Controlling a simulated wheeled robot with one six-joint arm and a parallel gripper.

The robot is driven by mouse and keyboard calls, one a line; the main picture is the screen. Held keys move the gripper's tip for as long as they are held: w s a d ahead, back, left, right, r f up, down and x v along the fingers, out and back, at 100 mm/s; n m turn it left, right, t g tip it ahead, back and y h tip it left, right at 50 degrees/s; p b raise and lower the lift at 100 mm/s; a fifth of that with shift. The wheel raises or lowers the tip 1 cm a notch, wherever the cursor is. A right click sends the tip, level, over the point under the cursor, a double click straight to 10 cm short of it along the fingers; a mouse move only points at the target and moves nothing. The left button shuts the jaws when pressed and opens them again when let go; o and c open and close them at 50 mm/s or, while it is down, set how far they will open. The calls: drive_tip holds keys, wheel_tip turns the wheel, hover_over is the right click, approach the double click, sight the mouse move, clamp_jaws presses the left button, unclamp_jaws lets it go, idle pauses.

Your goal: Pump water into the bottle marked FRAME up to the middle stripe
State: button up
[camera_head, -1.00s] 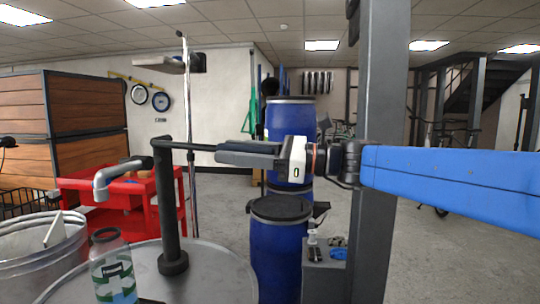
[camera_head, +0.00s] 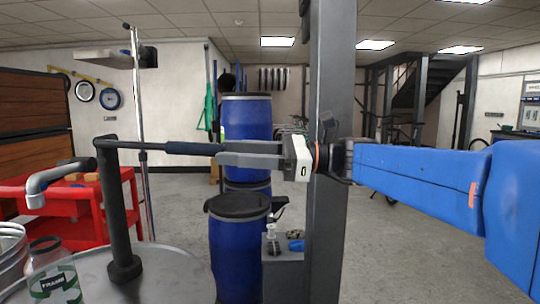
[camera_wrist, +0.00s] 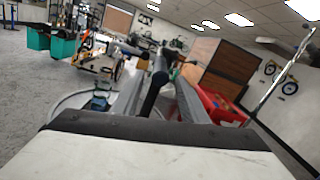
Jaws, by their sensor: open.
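The bottle marked FRAME (camera_head: 52,284) stands upright on the round drum top at lower left, its mouth open below the grey spout (camera_head: 52,180). Some blue shows low in it; the picture edge cuts off its base, and I cannot read the stripes. The black pump post (camera_head: 118,215) stands on the drum top, and its lever (camera_head: 185,148) runs level to the right. My gripper (camera_head: 222,154) is open at the lever's free end. In the wrist view the dark lever (camera_wrist: 155,92) lies between my two spread fingers.
A metal bucket (camera_head: 10,268) stands left of the bottle. A red cart (camera_head: 70,214) is behind the pump. Blue barrels (camera_head: 238,250) stand behind my gripper. A grey stand (camera_head: 283,275) with small items is right of them. Open floor lies at the right.

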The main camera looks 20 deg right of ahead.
drive_tip(key=v, duration=0.7)
idle(0.3)
